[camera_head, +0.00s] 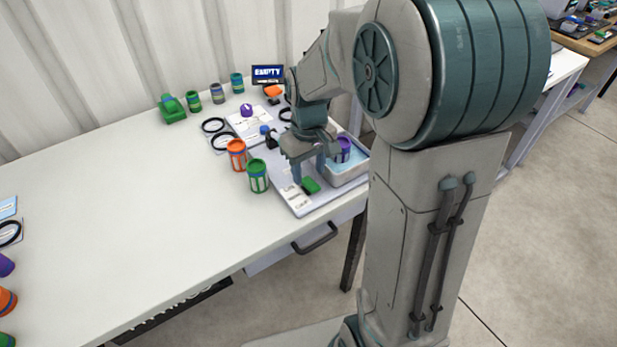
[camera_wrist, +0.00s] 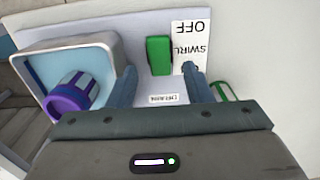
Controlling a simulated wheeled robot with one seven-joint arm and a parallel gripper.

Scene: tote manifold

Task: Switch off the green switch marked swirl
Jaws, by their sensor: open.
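The green switch (camera_wrist: 159,55) stands upright on a pale panel in the wrist view, beside a white label (camera_wrist: 190,45) reading OFF and SWIRL, seen upside down. It also shows as a green block (camera_head: 311,185) on the panel near the table's front edge in the head view. My gripper (camera_wrist: 158,78) is open, with one finger on either side of the switch's lower end in the picture. The gripper also shows above the panel in the head view (camera_head: 308,172). I cannot tell whether a finger touches the switch.
A tray (camera_head: 349,178) of blue liquid holding a purple canister (camera_head: 342,150) adjoins the panel. An orange canister (camera_head: 237,154) and a green canister (camera_head: 258,175) stand close to the left. The table's middle (camera_head: 150,210) is clear.

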